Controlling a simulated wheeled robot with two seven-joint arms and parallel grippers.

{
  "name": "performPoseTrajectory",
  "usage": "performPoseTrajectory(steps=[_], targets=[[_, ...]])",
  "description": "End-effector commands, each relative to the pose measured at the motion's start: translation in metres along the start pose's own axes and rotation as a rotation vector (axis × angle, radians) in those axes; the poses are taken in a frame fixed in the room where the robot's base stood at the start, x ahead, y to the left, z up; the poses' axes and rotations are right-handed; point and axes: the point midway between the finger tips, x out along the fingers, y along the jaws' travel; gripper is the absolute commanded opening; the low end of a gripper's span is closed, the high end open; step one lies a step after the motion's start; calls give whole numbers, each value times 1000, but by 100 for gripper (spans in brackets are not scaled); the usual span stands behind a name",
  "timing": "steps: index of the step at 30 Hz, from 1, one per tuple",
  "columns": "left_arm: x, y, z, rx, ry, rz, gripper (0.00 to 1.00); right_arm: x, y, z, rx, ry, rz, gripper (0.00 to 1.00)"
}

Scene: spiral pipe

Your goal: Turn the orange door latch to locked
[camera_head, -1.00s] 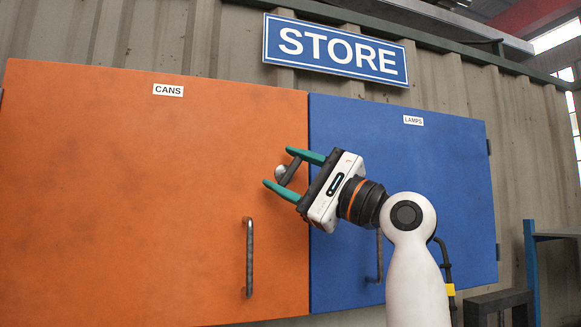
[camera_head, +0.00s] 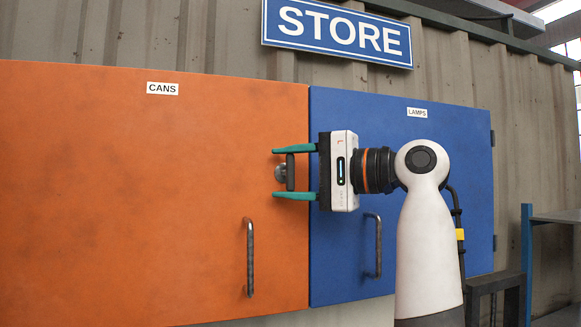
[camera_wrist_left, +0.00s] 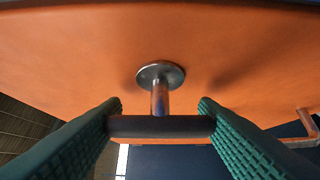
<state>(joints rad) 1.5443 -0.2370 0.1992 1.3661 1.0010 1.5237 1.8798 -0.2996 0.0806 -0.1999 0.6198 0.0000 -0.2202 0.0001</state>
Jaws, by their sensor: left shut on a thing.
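The orange door (camera_head: 150,200) is labelled CANS and is shut. Its latch (camera_head: 290,172) sits near the door's right edge, a dark bar on a round metal base, with the bar upright in the head view. My left gripper (camera_head: 277,173) is shut on the latch, one teal finger above the bar and one below. In the left wrist view the latch bar (camera_wrist_left: 160,126) spans between the two fingers of the gripper (camera_wrist_left: 160,106), and its metal stem runs to the round base on the orange door (camera_wrist_left: 230,60). My right gripper is not in view.
A blue door (camera_head: 440,200) labelled LAMPS is beside the orange one, partly hidden by my left arm. Metal pull handles stand on the orange door (camera_head: 250,257) and the blue door (camera_head: 377,245). A STORE sign (camera_head: 337,30) hangs above. A blue-legged table (camera_head: 527,265) stands at right.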

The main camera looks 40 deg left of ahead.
Motion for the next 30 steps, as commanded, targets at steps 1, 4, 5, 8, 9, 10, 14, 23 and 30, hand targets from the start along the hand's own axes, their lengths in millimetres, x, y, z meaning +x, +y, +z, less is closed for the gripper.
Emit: performPoseTrajectory(steps=[1, 4, 5, 8, 9, 10, 14, 23, 30], targets=[[0, 1, 0, -4, -3, -2, 32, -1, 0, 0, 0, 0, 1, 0], [0, 0, 0, -7, -3, -5, 32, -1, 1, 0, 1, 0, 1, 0], [0, 0, 0, -7, -3, -5, 32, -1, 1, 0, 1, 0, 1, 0], [0, 0, 0, -8, -3, -5, 32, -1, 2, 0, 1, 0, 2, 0], [0, 0, 0, -8, -3, -5, 32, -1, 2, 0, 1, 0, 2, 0], [0, 0, 0, -8, -3, -5, 32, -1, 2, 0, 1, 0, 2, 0], [0, 0, 0, -8, -3, -5, 61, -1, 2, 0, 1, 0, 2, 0], [0, 0, 0, -6, -2, -5, 76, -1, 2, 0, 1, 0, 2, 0], [-14, -2, 1, -5, -4, -4, 76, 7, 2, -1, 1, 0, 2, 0]])
